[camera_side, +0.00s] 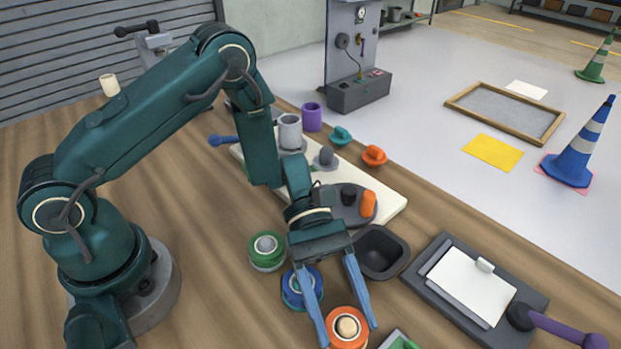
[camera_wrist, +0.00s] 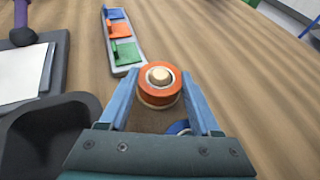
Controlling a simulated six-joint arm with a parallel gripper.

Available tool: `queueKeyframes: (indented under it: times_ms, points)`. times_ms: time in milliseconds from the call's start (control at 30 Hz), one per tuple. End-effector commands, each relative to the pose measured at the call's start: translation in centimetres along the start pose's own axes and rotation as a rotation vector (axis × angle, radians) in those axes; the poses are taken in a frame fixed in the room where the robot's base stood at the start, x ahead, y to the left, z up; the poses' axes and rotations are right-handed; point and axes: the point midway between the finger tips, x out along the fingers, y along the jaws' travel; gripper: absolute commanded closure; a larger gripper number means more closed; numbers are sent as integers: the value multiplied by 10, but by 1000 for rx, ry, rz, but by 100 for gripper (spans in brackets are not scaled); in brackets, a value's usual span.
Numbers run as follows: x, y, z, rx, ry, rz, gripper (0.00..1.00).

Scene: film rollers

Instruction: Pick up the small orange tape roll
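The orange tape roll (camera_side: 346,326) lies flat on the wooden table at the bottom of the side view, with a tan core in its middle. It also shows in the wrist view (camera_wrist: 159,84), just beyond and between my fingertips. My gripper (camera_side: 345,333) is open, with its two blue fingers pointing down on either side of the roll. In the wrist view the fingers of my gripper (camera_wrist: 162,88) stand apart with gaps to the roll. Whether the fingers are level with the roll is hard to tell.
A blue roll (camera_side: 301,287) and a green roll (camera_side: 267,250) sit behind the orange one, the blue close to my left finger. A dark tray (camera_side: 380,252) is just right of my gripper. A rack with coloured blocks (camera_wrist: 121,40) lies beyond the roll.

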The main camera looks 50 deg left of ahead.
Motion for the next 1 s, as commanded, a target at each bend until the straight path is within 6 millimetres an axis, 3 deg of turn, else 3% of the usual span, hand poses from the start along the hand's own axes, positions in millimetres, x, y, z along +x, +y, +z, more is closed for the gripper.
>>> queueKeyframes:
  times_ms: [33,67,467,767,1000]
  points:
    - [0,0,0,0,0,0,81]
    - [0,0,0,0,0,0,90]
    - [-2,0,5,2,-1,1,90]
    - [-15,1,34,6,0,3,90]
    - [-67,0,44,4,0,12,90]
